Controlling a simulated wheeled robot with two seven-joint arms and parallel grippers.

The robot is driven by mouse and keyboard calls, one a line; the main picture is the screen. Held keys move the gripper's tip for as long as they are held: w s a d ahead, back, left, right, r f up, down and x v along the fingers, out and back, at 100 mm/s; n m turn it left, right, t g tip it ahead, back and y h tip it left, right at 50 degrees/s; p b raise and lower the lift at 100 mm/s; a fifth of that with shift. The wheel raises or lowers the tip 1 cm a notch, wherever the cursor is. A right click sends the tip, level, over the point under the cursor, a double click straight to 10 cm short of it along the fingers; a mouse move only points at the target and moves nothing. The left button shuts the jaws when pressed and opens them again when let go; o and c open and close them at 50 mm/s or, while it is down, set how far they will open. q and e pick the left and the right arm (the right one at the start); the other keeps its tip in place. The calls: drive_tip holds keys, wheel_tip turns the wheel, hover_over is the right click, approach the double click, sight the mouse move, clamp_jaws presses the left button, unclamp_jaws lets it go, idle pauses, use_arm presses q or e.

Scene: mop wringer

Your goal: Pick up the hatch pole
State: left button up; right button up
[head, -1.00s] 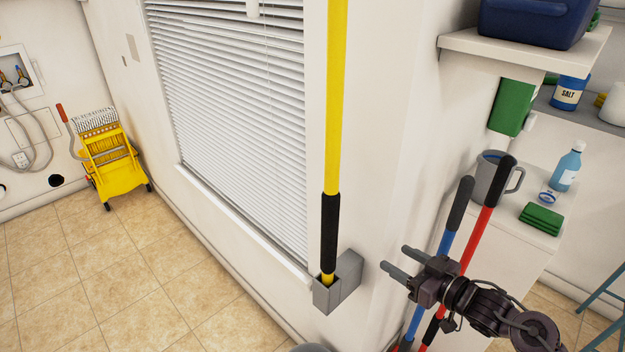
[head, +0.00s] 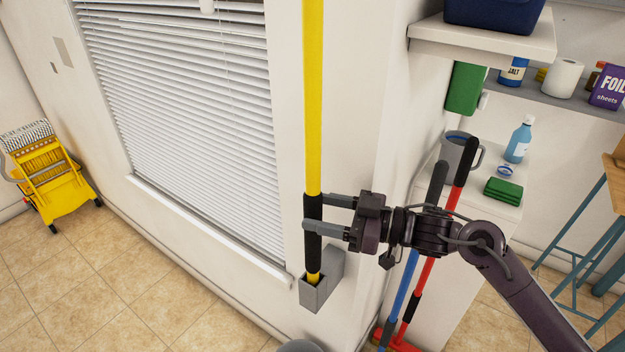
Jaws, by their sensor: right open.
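The hatch pole (head: 313,110) is a long yellow pole with a black grip near its lower end. It stands upright beside the window, its foot in a grey holder (head: 318,289) on the wall, and its top is out of view. My right gripper (head: 316,213) is open at the height of the black grip. Its two fingers point left and their tips overlap the grip in the picture. I cannot tell whether they touch it. My left gripper is not in view.
A blue-handled pole (head: 406,284) and a red-handled pole (head: 428,262) lean behind my right arm. A white shelf (head: 480,45) juts from the wall at the upper right. A yellow mop wringer (head: 52,190) stands at the far left. The tiled floor between is clear.

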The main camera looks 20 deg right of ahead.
drive_tip(key=x, duration=0.4)
drive_tip(key=shift+w+p, duration=0.15)
drive_tip(key=shift+p, duration=0.2)
drive_tip(key=shift+r, duration=0.1)
drive_tip(key=c, duration=1.2)
